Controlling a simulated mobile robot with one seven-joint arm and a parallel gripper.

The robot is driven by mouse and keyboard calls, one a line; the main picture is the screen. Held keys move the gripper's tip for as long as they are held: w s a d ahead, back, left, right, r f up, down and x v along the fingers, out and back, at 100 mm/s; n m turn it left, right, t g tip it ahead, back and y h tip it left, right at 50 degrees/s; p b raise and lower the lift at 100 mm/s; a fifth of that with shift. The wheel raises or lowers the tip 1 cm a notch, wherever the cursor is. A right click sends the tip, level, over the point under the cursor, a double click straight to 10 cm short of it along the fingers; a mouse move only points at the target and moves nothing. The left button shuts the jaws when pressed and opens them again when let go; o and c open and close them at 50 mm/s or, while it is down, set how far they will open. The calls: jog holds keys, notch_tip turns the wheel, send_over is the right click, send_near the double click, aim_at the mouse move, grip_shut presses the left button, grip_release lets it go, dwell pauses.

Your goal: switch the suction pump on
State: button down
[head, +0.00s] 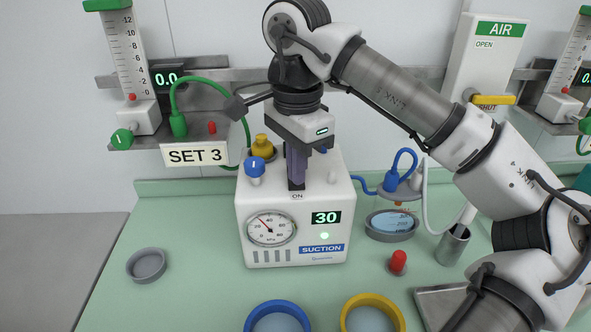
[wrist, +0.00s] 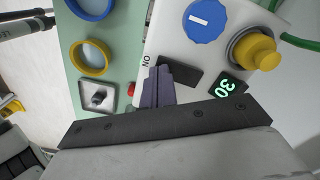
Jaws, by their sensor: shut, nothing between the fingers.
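The suction pump (head: 295,220) is a white box on the green worktop. Its front has a round gauge (head: 271,228), a display (head: 326,218) reading 30, a lit green light (head: 324,236) and a SUCTION label. My gripper (head: 297,184) is shut and empty, pointing down at the pump's top just behind the ON mark. In the wrist view the closed fingers (wrist: 158,82) are at a dark switch plate (wrist: 181,75) beside the ON mark. The fingers partly cover the switch; I cannot tell whether they touch it.
On the pump's top are a blue knob (head: 255,168) and a yellow fitting (head: 262,146). A blue hose runs right to a jar (head: 391,224). A red-topped piece (head: 397,263), a grey dish (head: 147,265), and blue (head: 277,307) and yellow (head: 373,302) rings stand around.

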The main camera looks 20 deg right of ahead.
notch_tip(320, 180, up, 7)
jog(key=p, duration=0.5)
jog(key=shift+f, duration=0.15)
dwell(0.4)
